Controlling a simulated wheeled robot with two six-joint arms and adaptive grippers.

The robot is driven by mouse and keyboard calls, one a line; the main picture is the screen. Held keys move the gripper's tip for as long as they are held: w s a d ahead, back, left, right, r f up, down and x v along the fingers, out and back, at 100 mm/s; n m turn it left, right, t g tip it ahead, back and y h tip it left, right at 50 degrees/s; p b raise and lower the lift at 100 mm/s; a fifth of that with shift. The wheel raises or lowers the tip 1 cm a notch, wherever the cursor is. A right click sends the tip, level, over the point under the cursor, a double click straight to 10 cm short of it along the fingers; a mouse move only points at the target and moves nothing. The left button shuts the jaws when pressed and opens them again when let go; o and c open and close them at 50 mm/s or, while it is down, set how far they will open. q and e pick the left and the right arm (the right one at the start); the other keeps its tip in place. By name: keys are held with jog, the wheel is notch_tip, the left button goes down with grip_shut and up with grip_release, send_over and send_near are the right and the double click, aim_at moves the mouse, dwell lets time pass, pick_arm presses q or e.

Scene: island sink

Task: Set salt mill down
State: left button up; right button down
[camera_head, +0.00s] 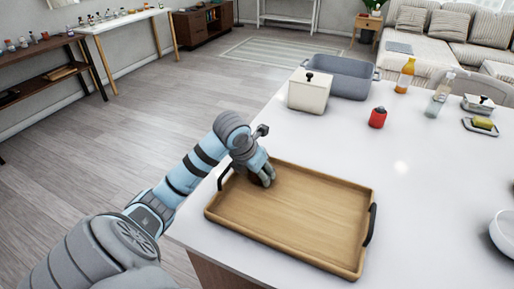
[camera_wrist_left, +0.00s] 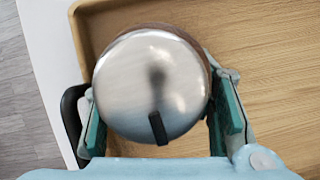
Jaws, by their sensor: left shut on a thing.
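The salt mill (camera_wrist_left: 145,80) shows in the left wrist view as a round, shiny metal top with a dark crank handle and a brown edge behind it. My left gripper (camera_wrist_left: 162,115) is shut on it, with one finger on each side. In the head view my left gripper (camera_head: 264,176) is over the far left corner of the wooden tray (camera_head: 300,212), and it hides the mill there. The tray also shows below the mill in the left wrist view (camera_wrist_left: 275,50). I cannot tell whether the mill touches the tray. My right gripper is not in view.
The tray has black handles and its middle is bare. Behind it on the white island (camera_head: 430,190) stand a white lidded canister (camera_head: 308,95), a grey basin (camera_head: 350,80), a red timer-like object (camera_head: 377,118) and bottles (camera_head: 405,75). A white bowl (camera_head: 504,232) is at the right edge.

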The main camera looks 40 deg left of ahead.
pick_arm(q)
jog(key=o, duration=1.4)
jog(key=shift+s+d+f+g, duration=0.1)
jog(key=shift+f+g, duration=0.05)
jog(key=shift+f, duration=0.25)
jog(key=shift+s+d+f+g, duration=0.1)
jog(key=shift+f+g, duration=0.05)
jog(key=shift+f, duration=0.2)
jog(key=shift+o, duration=0.5)
jog(key=shift+w+a, duration=0.2)
jog(key=shift+r, duration=0.1)
jog(key=v, duration=0.1)
jog(key=p+v, duration=0.1)
jog(key=v, duration=0.3)
jog(key=shift+w+a+r, duration=0.15)
jog(key=shift+w+a, duration=0.2)
jog(key=shift+w, duration=0.1)
jog(key=p+v, duration=0.2)
jog(key=v, duration=0.6)
jog(key=shift+s, duration=0.15)
jog(key=shift+d, duration=0.1)
